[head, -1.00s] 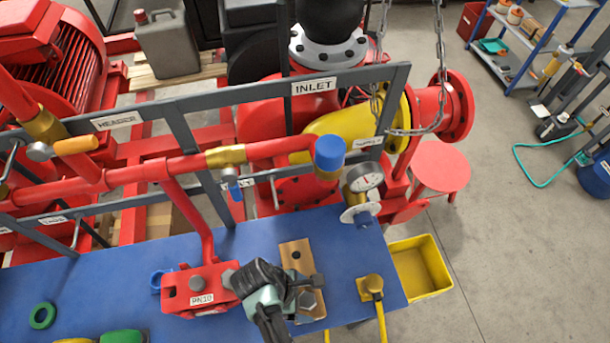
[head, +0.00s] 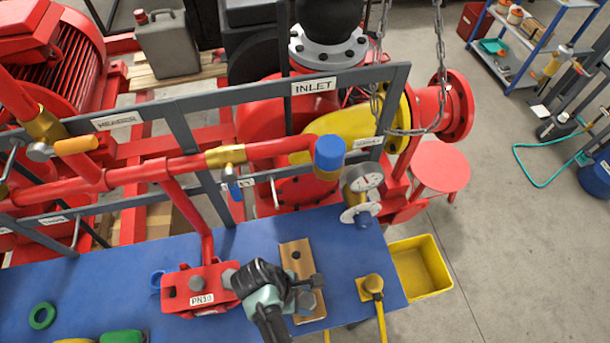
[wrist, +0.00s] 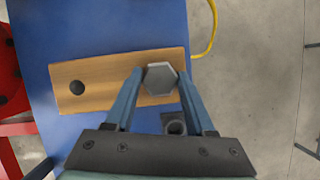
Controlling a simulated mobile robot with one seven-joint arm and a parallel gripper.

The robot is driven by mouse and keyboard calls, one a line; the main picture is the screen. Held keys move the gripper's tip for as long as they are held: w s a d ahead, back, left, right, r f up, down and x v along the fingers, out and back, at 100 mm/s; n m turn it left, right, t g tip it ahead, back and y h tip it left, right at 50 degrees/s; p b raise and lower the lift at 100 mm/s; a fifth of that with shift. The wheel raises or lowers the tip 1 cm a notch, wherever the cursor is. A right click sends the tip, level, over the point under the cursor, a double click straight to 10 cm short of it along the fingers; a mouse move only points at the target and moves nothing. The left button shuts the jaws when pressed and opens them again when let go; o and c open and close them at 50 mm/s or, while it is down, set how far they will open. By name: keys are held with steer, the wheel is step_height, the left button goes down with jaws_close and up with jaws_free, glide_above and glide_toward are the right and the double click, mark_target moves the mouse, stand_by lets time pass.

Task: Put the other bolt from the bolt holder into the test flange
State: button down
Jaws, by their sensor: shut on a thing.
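The bolt holder (head: 289,247) is a wooden block on the blue table, with one bare dark hole at its far end; it also fills the middle of the wrist view (wrist: 100,65). My gripper (head: 311,291) is over its near end. In the wrist view my gripper (wrist: 159,84) has its fingers shut on the hex head of a grey bolt (wrist: 160,77). I cannot tell whether the shank is still in the holder. The test flange (head: 176,304), red and marked PN10, lies to the left, with a grey bolt head (head: 197,284) on top.
A yellow capped fitting with a hose (head: 373,284) is to the right. A yellow bin (head: 427,262) stands beyond the table edge. A green ring (head: 42,315) lies at left. A small grey part (wrist: 174,123) shows beside the holder.

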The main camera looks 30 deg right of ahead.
steer(key=shift+r+p, duration=3.55)
steer(key=shift+p, duration=0.3)
